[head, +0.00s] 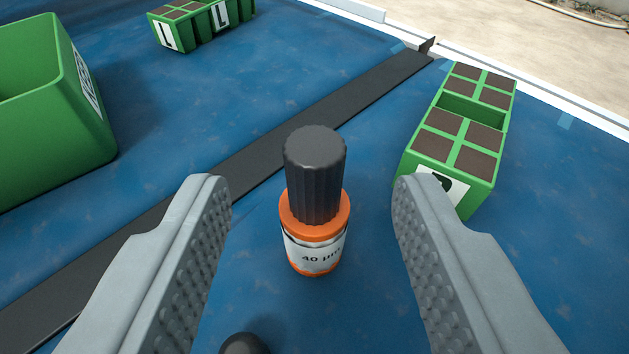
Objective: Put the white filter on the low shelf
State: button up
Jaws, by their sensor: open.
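My gripper (312,182) is open, with one grey ridged finger on each side of the picture. Between the fingers, with a gap on both sides, stands an upright orange bottle-like piece (314,215) with a ribbed black cap. Its white label (313,253) reads "40 µm", the end being hard to read. It stands on the blue surface, and no finger is seen touching it. I see no plainly white filter and no low shelf in this view.
A green bin (45,130) stands at the left. A green block with dark squares and a letter label (480,105) is at the right, another (190,22) at the top. A dark strip (270,150) crosses the blue surface (215,80). A dark round thing (244,345) shows at the bottom.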

aim_at(316, 169)
jog(key=shift+x, duration=2.65)
jog(key=shift+d, duration=0.1)
grip_shut()
